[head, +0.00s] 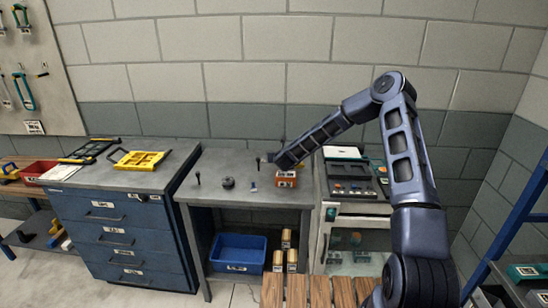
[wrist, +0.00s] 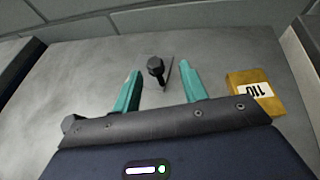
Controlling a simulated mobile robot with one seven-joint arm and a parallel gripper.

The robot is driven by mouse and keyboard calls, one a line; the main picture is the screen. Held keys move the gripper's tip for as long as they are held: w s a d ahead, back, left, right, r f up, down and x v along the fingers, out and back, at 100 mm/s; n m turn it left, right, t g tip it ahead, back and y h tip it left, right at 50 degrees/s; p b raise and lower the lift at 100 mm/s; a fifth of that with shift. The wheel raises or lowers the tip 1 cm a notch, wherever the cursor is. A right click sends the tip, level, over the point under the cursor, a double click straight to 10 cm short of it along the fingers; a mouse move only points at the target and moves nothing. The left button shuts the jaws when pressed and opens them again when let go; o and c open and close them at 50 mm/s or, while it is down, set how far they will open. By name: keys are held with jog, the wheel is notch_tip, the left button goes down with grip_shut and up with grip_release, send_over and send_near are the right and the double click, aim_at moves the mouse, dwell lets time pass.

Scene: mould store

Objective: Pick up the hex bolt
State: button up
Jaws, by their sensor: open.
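In the wrist view, the dark hex bolt (wrist: 156,68) stands head up on the grey bench top, its shank pointing down toward me. My gripper (wrist: 158,82) is open, with one teal finger on each side of the bolt. A gap shows between the bolt and each finger, and nothing is held. Whether the fingertips are level with the bolt in height I cannot tell. In the head view, the end of my arm is above the bench (head: 217,160), and the bolt there is too small to make out surely.
An orange box (head: 286,179) with a label stands right of my gripper, also in the wrist view (wrist: 256,92). A dark upright piece (head: 198,178) and a dark round piece (head: 228,183) are on the bench's left. A blue bin (head: 238,252) is below.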

jog(key=shift+a+x, duration=0.1)
jog(key=shift+x, duration=1.45)
jog(key=shift+a+x, duration=0.15)
jog(key=shift+x, duration=1.35)
grip_shut()
jog(key=shift+r, duration=0.1)
